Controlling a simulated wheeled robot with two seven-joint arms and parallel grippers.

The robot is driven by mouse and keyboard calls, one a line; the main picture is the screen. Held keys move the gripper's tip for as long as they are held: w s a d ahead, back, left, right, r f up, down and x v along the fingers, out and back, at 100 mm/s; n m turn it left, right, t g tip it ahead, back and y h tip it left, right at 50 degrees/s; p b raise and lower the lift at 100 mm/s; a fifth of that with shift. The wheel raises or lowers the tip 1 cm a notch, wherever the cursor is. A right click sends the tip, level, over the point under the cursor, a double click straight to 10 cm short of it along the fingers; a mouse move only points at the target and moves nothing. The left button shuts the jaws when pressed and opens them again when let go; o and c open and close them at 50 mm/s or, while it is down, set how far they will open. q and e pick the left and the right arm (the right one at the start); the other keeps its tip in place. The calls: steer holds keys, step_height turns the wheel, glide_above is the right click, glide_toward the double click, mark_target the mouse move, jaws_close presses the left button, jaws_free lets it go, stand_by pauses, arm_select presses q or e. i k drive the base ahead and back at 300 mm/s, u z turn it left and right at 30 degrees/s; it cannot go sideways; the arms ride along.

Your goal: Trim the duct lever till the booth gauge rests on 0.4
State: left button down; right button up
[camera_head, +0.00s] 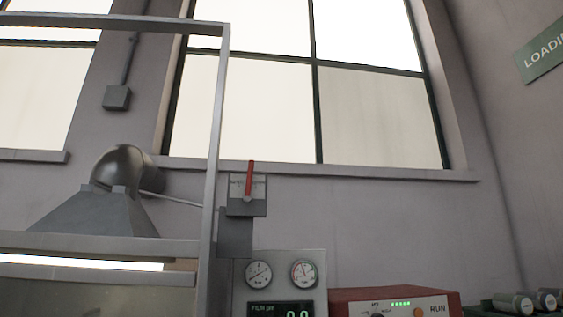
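The duct lever (250,178) is a red upright handle on a small grey box with a pale scale plate, mounted by the right post of the booth frame. It stands almost vertical, tipped very slightly right at the top. A grey panel below holds two round dials, a left dial (258,274) and a right dial (304,273) with a coloured arc. The view does not settle which one is the booth gauge. Their numbers are too small to read. Neither of my grippers is in view.
A dark display (281,309) with pale digits, cut by the lower edge, sits under the dials. The grey booth frame (215,140) and a hood (100,212) with a duct elbow (122,167) stand left. A red box (394,302) and several cylinders (515,303) are at lower right.

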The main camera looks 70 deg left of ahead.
mark_target(247, 195)
steer(key=i, duration=0.65)
steer(key=u, duration=2.5)
